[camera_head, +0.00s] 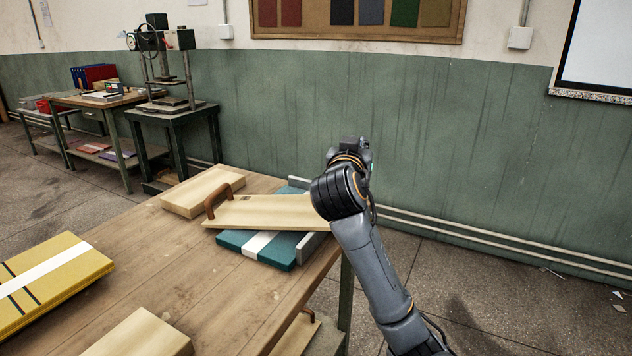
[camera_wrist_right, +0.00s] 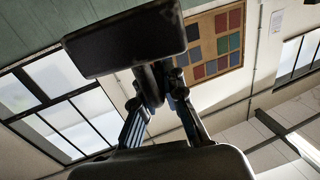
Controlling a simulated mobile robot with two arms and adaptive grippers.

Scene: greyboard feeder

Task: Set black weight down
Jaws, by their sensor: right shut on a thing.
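A black weight (camera_wrist_right: 125,40), a dark slab with a short stem, fills the upper left of the right wrist view. My right gripper (camera_wrist_right: 162,88) is shut on its stem, with the slab beyond the fingertips. In the head view my right wrist is raised beside the right end of a pale wooden board (camera_head: 265,212) with a brown handle. The weight cannot be made out there. The board lies on a teal stack (camera_head: 285,249) with a white band. Whether the weight touches anything is not visible. My left gripper is not in view.
The wooden table (camera_head: 165,262) also bears a pale block (camera_head: 202,190), a yellow stack (camera_head: 52,272) with a white band, and another pale board (camera_head: 140,337) at the front. Bare tabletop lies between them. A press (camera_head: 165,60) stands by the wall.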

